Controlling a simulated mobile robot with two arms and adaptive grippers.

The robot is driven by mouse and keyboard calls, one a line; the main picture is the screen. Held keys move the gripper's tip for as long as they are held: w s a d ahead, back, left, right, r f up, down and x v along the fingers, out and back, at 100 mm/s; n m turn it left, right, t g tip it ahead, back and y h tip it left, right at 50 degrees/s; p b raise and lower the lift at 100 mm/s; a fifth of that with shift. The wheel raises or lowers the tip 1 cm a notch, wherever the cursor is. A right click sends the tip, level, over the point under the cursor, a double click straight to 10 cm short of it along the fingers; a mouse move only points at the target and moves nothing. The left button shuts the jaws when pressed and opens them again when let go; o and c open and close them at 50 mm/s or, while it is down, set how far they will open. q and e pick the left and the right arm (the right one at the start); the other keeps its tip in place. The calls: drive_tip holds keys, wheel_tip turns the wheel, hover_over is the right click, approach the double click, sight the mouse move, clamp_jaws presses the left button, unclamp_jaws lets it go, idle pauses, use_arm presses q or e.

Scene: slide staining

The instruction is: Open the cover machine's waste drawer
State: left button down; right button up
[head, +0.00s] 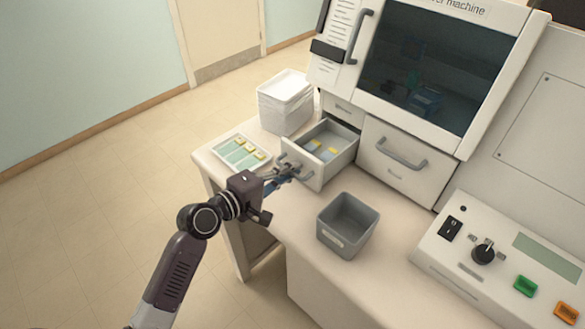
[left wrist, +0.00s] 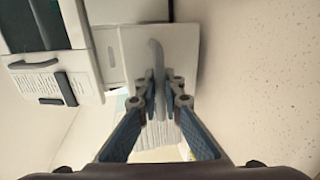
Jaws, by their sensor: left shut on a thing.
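The cover machine (head: 478,75) stands at the back, with a dark window in its upper front. A drawer (head: 346,160) low on its left is pulled out and holds a few slides with yellow labels. My left gripper (head: 288,171) is shut on this drawer's grey handle (head: 299,169). In the left wrist view the fingers sit on both sides of the handle (left wrist: 157,62), in front of the pale drawer front (left wrist: 185,50). A wider drawer (head: 412,170) to its right is closed. I cannot read which one is labelled waste. My right gripper is out of view.
A slide tray (head: 231,163) lies left of the open drawer, near the table edge. A stack of white containers (head: 286,113) stands behind it. A grey bin (head: 325,249) stands in front. A control panel (head: 465,270) is at the right.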

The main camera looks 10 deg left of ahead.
use_arm(q)
drive_tip(key=c, duration=2.3)
unclamp_jaws()
drive_tip(key=shift+s+a, duration=0.1)
drive_tip(key=v, duration=1.1)
drive_tip(key=shift+s+a+r, duration=0.1)
drive_tip(key=shift+s+a, duration=0.1)
drive_tip(key=shift+s, duration=0.1)
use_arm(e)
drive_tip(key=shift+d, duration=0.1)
